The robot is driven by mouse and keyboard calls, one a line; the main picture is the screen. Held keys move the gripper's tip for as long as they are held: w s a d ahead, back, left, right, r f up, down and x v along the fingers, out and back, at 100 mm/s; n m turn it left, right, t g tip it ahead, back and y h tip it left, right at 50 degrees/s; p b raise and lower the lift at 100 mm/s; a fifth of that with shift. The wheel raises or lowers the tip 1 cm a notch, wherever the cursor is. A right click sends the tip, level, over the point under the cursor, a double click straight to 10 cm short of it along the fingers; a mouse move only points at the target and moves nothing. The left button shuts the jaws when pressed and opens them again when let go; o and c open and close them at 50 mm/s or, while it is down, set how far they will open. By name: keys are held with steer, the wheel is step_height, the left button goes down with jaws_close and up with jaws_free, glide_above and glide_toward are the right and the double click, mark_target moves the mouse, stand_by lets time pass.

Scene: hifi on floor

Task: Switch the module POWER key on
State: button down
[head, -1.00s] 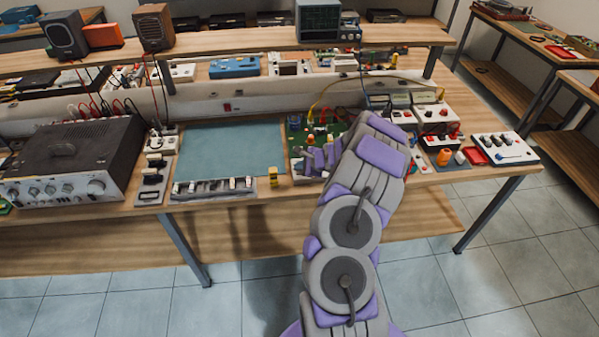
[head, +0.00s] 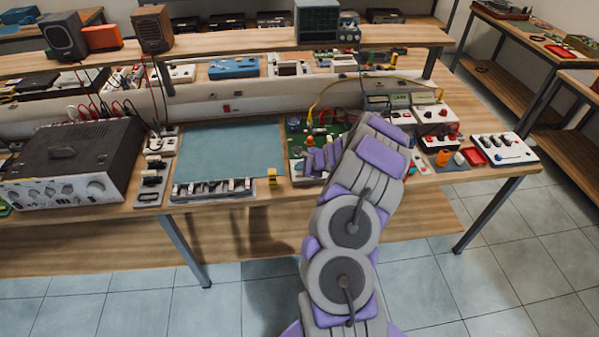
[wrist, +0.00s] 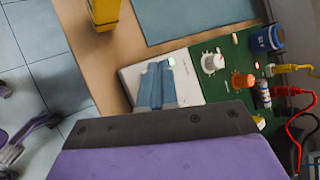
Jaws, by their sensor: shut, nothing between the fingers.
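The module is a green circuit board (head: 296,140) with a white front panel (head: 297,180), set at the bench's front edge right of a teal mat. In the wrist view the green board (wrist: 215,88) carries a white knob, an orange knob and a blue cylinder. My gripper (head: 314,160) is shut and empty over the module. Its two blue-grey fingers (wrist: 155,75) lie side by side over the white panel (wrist: 132,78). A small pale light spot shows at their tips. The POWER key cannot be made out; the fingers may cover it. Contact with the panel cannot be told.
A yellow block (head: 272,177) stands left of the module; it also shows in the wrist view (wrist: 103,12). Red and yellow leads plug in at the board's back right. The teal mat (head: 230,150) is clear. Small instruments (head: 436,140) crowd the bench to the right.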

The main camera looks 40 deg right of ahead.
mark_target(300, 174)
steer(key=shift+d+r+p, duration=0.2)
steer(key=shift+r+p, duration=0.15)
steer(key=r+p, duration=0.3)
steer(key=r, duration=0.1)
steer(key=shift+a, duration=0.25)
steer(key=shift+d+r+p, duration=0.1)
steer(key=shift+r+p, duration=0.55)
steer(key=shift+r, duration=0.05)
